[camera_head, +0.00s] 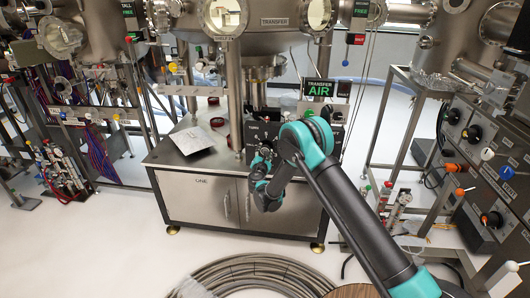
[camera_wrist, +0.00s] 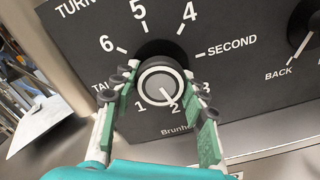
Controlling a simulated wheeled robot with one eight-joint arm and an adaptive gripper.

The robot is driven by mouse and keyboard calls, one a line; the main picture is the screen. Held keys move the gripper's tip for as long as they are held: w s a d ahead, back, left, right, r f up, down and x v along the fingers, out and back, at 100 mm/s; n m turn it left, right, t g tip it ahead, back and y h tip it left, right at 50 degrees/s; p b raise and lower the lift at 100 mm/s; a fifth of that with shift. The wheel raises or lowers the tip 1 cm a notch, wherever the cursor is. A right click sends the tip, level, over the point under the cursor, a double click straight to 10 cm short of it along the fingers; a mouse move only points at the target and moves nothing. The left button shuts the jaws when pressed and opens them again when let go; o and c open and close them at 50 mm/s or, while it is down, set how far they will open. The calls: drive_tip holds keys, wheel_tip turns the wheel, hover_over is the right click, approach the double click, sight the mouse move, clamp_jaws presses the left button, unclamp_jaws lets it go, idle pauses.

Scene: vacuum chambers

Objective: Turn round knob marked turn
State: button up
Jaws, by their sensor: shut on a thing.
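In the wrist view a round knob (camera_wrist: 165,84) with a pale rim and a dark ring sits on a dark grey panel (camera_wrist: 235,30). Numbers circle it, with "TURN" partly cut off at the top left and "SECOND" at the right. A white line on the knob's face points down toward the 2. My gripper (camera_wrist: 163,92) has one finger at each side of the knob and is shut on it. In the head view my gripper (camera_head: 262,165) is at the front of the panel, and my arm hides part of it; the knob cannot be made out there.
A second dark knob (camera_wrist: 305,22) marked "BACK" is at the right of the wrist view. The panel stands on a metal cabinet (camera_head: 190,200). A tilted metal plate (camera_head: 192,140) lies at its left. Coiled hoses (camera_head: 245,275) lie on the floor in front.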

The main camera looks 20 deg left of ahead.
drive_tip(key=m, duration=0.5)
drive_tip(key=shift+m, duration=0.3)
drive_tip(key=m, duration=0.4)
drive_tip(key=shift+r, duration=0.1)
drive_tip(key=m, duration=0.6)
drive_tip(key=shift+r+m, duration=0.1)
drive_tip(key=shift+m, duration=2.4)
drive_tip(key=o, duration=1.2)
